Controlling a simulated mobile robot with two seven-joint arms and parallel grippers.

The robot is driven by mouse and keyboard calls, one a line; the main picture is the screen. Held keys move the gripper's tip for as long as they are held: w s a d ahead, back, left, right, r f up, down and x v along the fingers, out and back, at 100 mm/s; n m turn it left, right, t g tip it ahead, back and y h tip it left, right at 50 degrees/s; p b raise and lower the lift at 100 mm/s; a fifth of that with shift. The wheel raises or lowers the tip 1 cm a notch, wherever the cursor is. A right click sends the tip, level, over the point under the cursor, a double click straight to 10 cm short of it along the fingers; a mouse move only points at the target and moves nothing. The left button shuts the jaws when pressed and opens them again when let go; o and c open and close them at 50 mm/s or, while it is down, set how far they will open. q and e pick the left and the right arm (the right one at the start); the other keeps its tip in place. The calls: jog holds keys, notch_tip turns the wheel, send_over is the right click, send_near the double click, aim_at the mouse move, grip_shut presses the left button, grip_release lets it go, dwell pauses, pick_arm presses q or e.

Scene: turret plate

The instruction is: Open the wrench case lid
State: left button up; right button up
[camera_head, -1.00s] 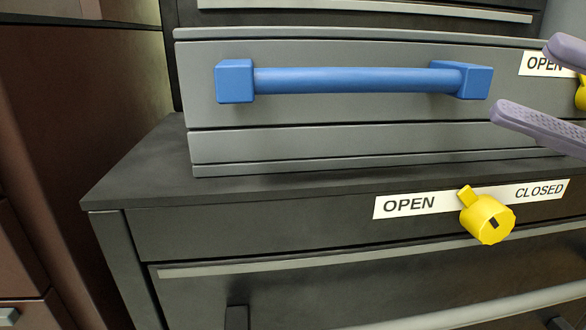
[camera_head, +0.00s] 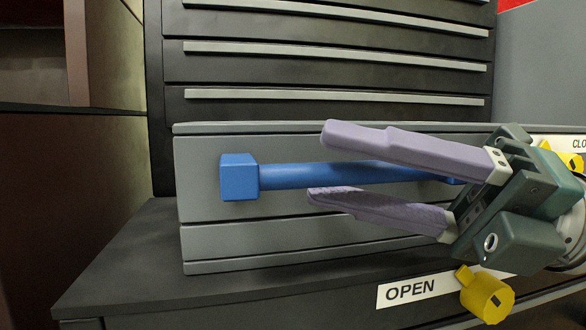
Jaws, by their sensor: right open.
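The wrench case (camera_head: 205,150) is a grey box on a dark cabinet top, with its lid down. A blue bar handle (camera_head: 290,176) runs across its front face; its right end is mostly hidden behind my gripper. My right gripper (camera_head: 318,165) comes in from the right in front of the case. Its two purple fingers are open, one above and one below the blue bar as seen here. I cannot tell whether they touch the bar. My left gripper is out of view.
A yellow knob (camera_head: 486,296) sits on the cabinet front by an OPEN label (camera_head: 412,291). Another yellow knob shows partly behind my right gripper. A dark drawer stack (camera_head: 320,75) stands behind the case. The cabinet top (camera_head: 135,265) is bare at the left.

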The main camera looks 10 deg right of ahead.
grip_shut()
dwell(0.3)
dwell(1.1)
